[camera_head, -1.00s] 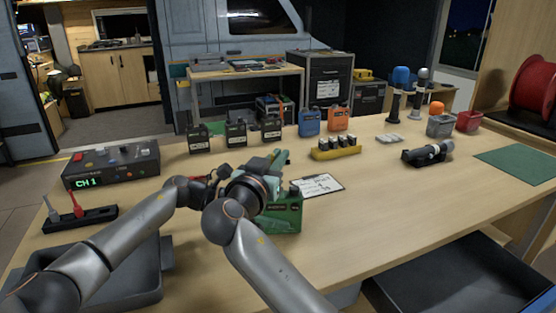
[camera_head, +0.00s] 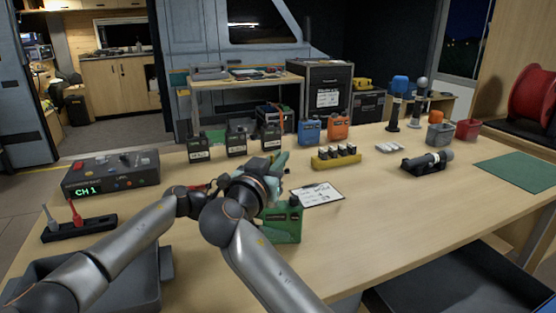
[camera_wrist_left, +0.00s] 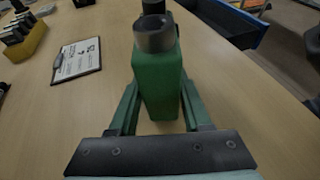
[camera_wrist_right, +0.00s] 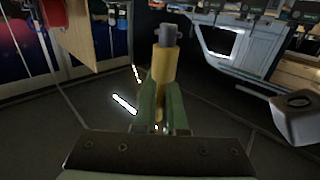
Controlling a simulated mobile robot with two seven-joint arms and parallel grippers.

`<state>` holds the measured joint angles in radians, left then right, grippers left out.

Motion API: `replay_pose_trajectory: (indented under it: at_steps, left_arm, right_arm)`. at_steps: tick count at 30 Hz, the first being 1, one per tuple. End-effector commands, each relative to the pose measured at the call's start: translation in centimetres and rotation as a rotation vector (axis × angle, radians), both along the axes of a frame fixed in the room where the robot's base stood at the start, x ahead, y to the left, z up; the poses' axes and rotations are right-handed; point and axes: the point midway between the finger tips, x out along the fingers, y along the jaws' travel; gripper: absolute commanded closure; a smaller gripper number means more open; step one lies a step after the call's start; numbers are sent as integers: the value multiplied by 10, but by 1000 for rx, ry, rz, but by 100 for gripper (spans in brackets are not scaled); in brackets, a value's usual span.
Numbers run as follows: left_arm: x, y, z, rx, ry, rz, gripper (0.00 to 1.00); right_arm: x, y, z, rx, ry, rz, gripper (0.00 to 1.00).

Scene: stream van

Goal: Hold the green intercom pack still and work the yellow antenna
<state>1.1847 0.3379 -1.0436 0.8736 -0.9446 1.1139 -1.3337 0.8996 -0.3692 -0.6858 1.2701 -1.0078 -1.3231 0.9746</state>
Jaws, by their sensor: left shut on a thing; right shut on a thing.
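The green intercom pack (camera_head: 284,224) stands upright on the table, partly hidden by my arms in the head view. In the left wrist view the green pack (camera_wrist_left: 160,85) sits between the fingers of my left gripper (camera_wrist_left: 157,108), shut on its sides. A dark grey knob (camera_wrist_left: 154,34) tops it, with a black part behind. In the right wrist view my right gripper (camera_wrist_right: 163,98) is shut on the yellow antenna (camera_wrist_right: 165,64), which has a grey tip (camera_wrist_right: 168,34). In the head view the antenna is hidden behind my wrists.
A clipboard (camera_head: 318,195) lies right of the pack, with a yellow battery holder (camera_head: 335,160) behind it. Several dark radios stand at the back. A control box (camera_head: 110,176) is at the left and a grey bin (camera_head: 150,286) at front left.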

Motion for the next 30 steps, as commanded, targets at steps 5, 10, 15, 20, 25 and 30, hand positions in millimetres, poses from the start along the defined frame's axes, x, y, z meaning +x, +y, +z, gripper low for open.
replay_pose_trajectory:
  at_steps: [5,10,15,20,25,30]
  left_arm:
    - [0,0,1,-2,-1,0,100]
    - [0,0,1,-2,-1,0,100]
    - [0,-1,1,-2,-1,0,100]
    - [0,0,1,-2,-1,0,100]
    - [0,0,1,-2,-1,0,100]
    - [0,0,1,-2,-1,0,35]
  right_arm:
    - [0,0,5,1,-1,0,100]
    - [0,0,15,2,-2,0,100]
    - [0,0,25,2,-2,1,100]
    - [0,0,30,1,0,1,100]
    - [0,0,30,0,0,1,100]
    - [0,0,30,0,0,0,100]
